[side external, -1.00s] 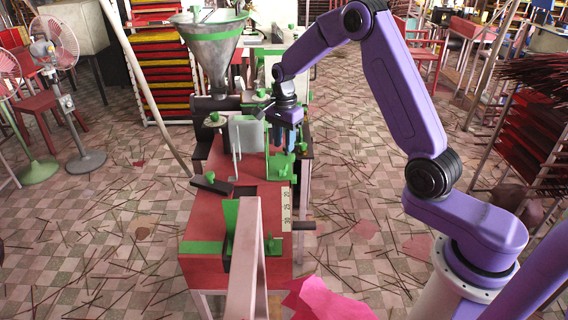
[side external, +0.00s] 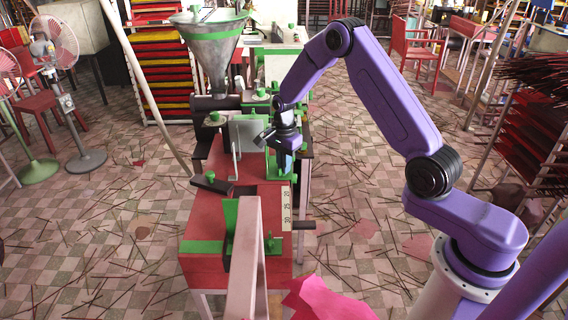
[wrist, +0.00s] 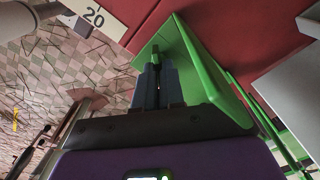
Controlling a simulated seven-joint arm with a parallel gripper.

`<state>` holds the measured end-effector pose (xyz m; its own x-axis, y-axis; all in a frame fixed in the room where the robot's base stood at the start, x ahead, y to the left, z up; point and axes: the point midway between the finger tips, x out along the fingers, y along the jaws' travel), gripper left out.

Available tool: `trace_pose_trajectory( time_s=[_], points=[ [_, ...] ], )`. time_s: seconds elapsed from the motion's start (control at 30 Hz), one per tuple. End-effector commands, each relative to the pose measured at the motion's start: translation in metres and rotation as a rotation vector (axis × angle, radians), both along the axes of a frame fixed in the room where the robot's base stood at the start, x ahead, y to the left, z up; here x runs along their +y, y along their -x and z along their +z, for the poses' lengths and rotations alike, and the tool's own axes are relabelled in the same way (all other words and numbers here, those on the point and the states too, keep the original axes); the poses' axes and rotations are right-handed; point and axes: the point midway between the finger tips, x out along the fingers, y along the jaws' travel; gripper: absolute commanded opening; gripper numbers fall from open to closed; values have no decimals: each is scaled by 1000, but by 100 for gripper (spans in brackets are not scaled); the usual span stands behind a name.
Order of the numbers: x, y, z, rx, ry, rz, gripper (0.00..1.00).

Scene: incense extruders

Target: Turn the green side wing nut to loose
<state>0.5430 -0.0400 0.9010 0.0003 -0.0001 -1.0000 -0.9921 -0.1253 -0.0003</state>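My gripper (side external: 284,160) points down at the right edge of the red machine table (side external: 210,225), in front of a green bracket (wrist: 215,80). In the wrist view its two blue fingers (wrist: 157,80) are close together, with a narrow dark gap between them. A small dark green piece (wrist: 156,58) shows at the fingertips and may be the side wing nut. Shadow and the fingers hide most of it, and I cannot tell whether they grip it. In the side view my gripper covers this spot.
A metal hopper (side external: 210,55) stands at the back left. A grey block (side external: 246,131) stands just left of my gripper. A scale plate (side external: 287,206) runs along the table's right edge, with a dark rod (side external: 303,225) sticking out below it.

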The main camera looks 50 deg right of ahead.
Motion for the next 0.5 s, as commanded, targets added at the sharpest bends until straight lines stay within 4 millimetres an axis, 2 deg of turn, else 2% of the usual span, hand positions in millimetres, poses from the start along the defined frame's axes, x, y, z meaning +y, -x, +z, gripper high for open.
trace_pose_trajectory(
  time_s=[0.23,0.5],
  points=[
    [0,0,0,0,0,14,0],
    [0,-1,0,0,0,134,0]
  ],
)
